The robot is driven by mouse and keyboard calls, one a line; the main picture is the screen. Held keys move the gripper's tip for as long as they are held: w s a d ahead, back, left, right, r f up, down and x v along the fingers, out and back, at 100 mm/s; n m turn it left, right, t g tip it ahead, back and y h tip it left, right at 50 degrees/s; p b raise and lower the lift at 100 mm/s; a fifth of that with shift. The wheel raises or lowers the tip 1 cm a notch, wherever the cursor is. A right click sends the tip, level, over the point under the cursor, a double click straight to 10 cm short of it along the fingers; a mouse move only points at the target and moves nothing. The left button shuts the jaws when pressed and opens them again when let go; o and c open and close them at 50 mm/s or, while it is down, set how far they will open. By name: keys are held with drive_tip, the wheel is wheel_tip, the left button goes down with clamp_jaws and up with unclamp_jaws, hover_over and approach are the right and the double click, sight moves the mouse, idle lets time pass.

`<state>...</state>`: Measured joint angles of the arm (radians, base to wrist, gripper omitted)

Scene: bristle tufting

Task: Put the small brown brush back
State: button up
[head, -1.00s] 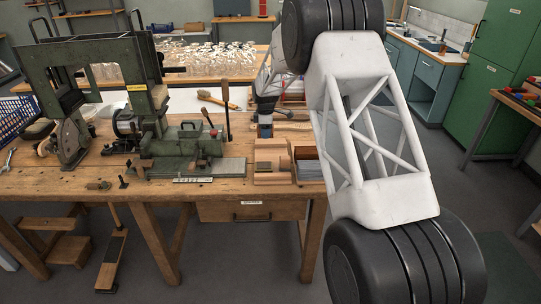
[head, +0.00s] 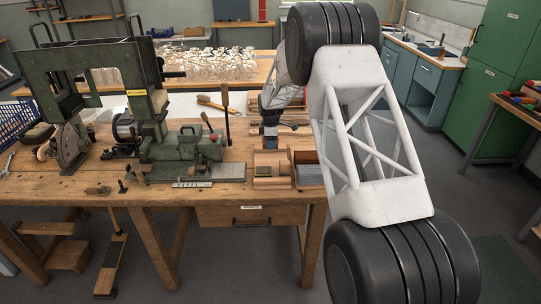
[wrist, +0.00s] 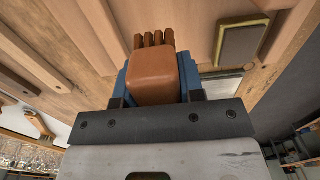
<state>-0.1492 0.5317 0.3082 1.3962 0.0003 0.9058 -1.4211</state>
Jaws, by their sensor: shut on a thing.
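My gripper (wrist: 151,88) has blue fingers shut around a small brown brush (wrist: 153,77). In the wrist view its rounded brown body sits between the fingers, with several brown stubs at its far end. In the head view my gripper (head: 270,138) is low over the right part of the workbench, just behind a wooden block holder (head: 272,183). The held brush cannot be made out there. I cannot tell whether it touches anything below.
A wooden box with grey contents (head: 307,170) stands right of the holder. A green machine (head: 185,147) with an upright lever is to the left. Another brush with an orange handle (head: 215,105) lies behind.

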sight(271, 159)
drive_tip(key=shift+f, duration=1.1)
drive_tip(key=shift+f, duration=1.85)
drive_tip(key=shift+f, duration=0.1)
drive_tip(key=o, duration=1.1)
wheel_tip(271, 159, up, 12)
drive_tip(key=shift+f, duration=0.25)
drive_tip(key=shift+r, duration=0.35)
